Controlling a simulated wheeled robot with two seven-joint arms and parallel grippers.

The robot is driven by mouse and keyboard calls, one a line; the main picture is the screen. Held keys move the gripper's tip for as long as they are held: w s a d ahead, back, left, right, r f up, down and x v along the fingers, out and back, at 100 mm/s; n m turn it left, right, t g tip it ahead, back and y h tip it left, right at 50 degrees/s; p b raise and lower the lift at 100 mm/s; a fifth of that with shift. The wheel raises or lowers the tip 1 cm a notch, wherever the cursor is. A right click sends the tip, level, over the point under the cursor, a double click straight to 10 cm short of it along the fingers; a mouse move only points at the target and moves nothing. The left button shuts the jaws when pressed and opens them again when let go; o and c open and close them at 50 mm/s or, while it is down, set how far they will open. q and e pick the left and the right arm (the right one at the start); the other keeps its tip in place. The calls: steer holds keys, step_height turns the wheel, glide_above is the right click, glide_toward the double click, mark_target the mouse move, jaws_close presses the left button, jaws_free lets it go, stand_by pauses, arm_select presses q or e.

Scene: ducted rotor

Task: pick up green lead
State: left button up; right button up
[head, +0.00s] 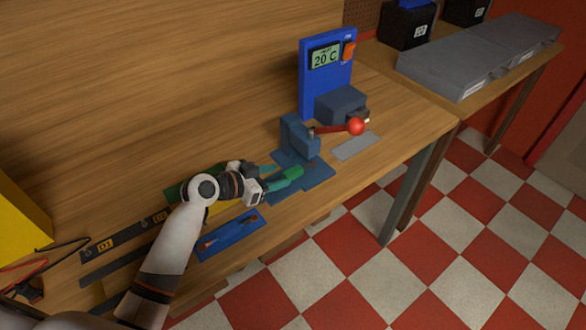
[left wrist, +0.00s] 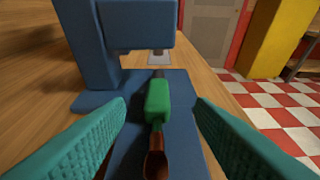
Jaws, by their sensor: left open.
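The green lead (left wrist: 157,100) lies on a dark blue base plate (left wrist: 182,82) in the left wrist view. It has a green sleeve, a copper-brown near end and a dark far tip. In the head view its green part (head: 292,172) shows just beyond my left gripper (head: 279,178). My left gripper is open, and in the left wrist view its teal fingers (left wrist: 160,118) stand on either side of the lead with clear gaps. Nothing is held. My right gripper is not in view.
A blue upright block (left wrist: 88,45) stands on the plate just ahead. A red-knobbed lever (head: 356,126) and a blue temperature unit (head: 327,75) are beyond it. A blue tray (head: 228,235) lies in front of my left arm. The bench edge is close on the right.

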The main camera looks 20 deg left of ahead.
mark_target(291, 171)
arm_select(q)
steer(key=shift+w+d+f, duration=0.15)
steer(key=shift+w+d, duration=0.15)
steer(key=shift+w, duration=0.15)
steer(key=shift+w+d+f, duration=0.1)
steer(key=shift+w+f, duration=0.05)
steer(key=shift+w, duration=0.05)
steer(key=p+x, duration=0.2)
steer(key=x, duration=0.2)
steer(key=shift+w, duration=0.15)
steer(key=shift+w+d, duration=0.35)
steer(key=shift+w, duration=0.05)
steer(key=shift+f, duration=0.1)
steer(key=shift+a, duration=0.1)
steer(key=shift+c, duration=0.9)
jaws_close()
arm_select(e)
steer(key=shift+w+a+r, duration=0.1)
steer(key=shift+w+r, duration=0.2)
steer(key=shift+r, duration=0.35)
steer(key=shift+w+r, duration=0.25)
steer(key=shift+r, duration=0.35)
